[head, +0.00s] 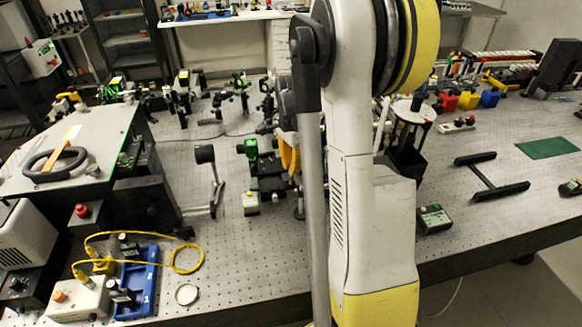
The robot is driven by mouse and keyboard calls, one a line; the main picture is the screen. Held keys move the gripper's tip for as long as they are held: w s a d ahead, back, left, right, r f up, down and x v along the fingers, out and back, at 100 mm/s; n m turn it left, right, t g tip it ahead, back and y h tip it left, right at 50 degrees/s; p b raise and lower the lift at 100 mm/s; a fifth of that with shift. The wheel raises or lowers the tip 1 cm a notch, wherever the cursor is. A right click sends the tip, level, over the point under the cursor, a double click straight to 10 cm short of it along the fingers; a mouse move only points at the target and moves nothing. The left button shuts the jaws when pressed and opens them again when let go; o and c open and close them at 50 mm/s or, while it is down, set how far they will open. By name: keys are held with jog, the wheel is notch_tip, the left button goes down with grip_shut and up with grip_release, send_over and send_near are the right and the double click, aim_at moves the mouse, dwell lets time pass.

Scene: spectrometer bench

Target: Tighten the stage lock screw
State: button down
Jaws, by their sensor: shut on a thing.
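My arm fills the middle of the head view, and its end is hidden behind its own links. I cannot see my gripper or what is between its fingers. Just left of the arm, a black stage-like assembly with green parts (266,166) stands on the perforated bench (240,255). A yellow curved part (289,153) shows between it and the arm; I cannot tell what it belongs to. The stage lock screw cannot be made out; it is too small or hidden.
Left of the assembly stands a black post-mounted part (205,155). A blue tray (137,283), yellow cable (187,268) and round dish (187,294) lie front left. A black H-shaped frame (488,177) and handheld meter (434,219) lie right. The front middle bench is mostly clear.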

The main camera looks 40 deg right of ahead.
jog(key=shift+m, duration=0.4)
jog(key=c, duration=1.4)
grip_release()
jog(key=shift+d, duration=0.1)
notch_tip(320, 180, up, 12)
